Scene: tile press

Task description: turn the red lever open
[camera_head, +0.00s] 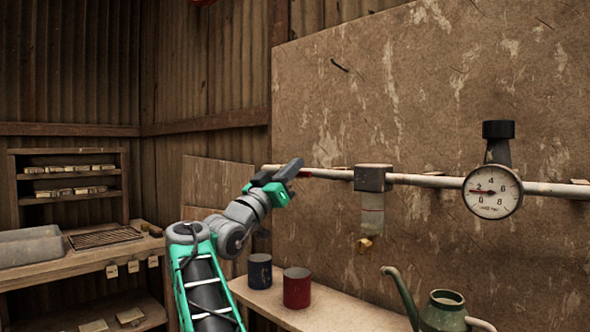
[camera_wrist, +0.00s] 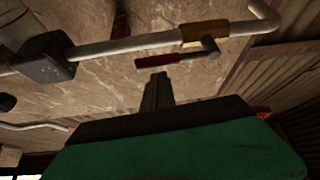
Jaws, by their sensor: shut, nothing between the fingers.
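The red lever (camera_wrist: 157,60) shows in the wrist view, with a grey pivot end by a brass valve body (camera_wrist: 196,33) on the white pipe (camera_wrist: 135,45). Its red handle runs roughly along the pipe. My gripper (camera_wrist: 158,76) is shut and empty, its fingertips just below the handle in that picture; I cannot tell whether they touch it. In the head view my gripper (camera_head: 296,164) is in front of the pipe's left part (camera_head: 330,173), and the lever is mostly or wholly hidden behind it.
A dark block (camera_head: 373,178) with a clear container below and a round gauge (camera_head: 492,191) sit on the pipe to the right.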

